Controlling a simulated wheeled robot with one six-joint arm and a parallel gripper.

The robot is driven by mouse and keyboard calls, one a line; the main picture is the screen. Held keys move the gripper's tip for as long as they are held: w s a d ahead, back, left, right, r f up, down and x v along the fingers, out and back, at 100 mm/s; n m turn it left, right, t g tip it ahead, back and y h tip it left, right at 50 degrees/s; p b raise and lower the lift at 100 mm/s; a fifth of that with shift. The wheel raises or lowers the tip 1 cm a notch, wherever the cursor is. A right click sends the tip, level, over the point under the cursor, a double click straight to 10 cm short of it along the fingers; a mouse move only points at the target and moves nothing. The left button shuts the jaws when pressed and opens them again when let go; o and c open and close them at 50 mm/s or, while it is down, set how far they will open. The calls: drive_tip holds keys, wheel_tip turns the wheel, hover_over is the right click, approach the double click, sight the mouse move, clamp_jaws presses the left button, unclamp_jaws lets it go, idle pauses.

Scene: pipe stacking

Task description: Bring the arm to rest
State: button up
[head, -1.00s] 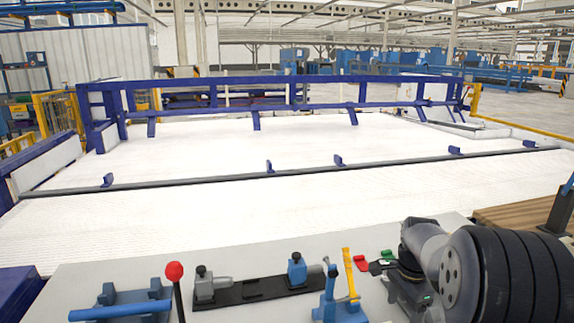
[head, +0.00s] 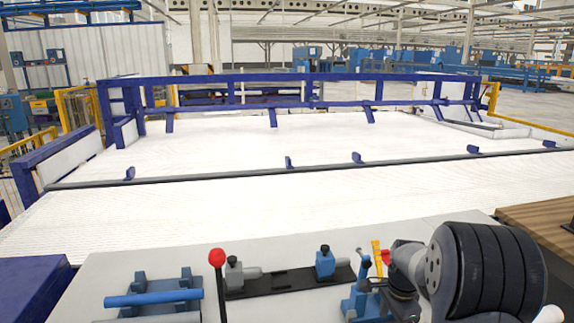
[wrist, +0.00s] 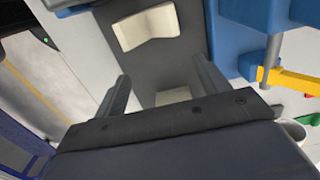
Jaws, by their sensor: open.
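My arm (head: 485,270), a thick dark ribbed cylinder with a grey joint, is at the lower right of the head view, over the right end of the grey worktop (head: 230,258). My gripper (wrist: 162,76) shows in the wrist view with its two dark fingers apart and nothing between them. It points down towards a dark plate with pale blocks (wrist: 148,28); how high it hangs above this is hard to tell. The gripper's fingers cannot be made out in the head view.
The worktop carries a blue pipe (head: 152,298) on a blue stand, a red-knobbed lever (head: 217,258), a dark clamp strip (head: 285,281) and a blue-yellow fixture (head: 362,300) beside my arm. Behind lies a wide white bed (head: 260,205) with a blue rail (head: 290,78).

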drive_tip(key=shift+f, duration=0.65)
drive_tip(key=shift+r, duration=0.1)
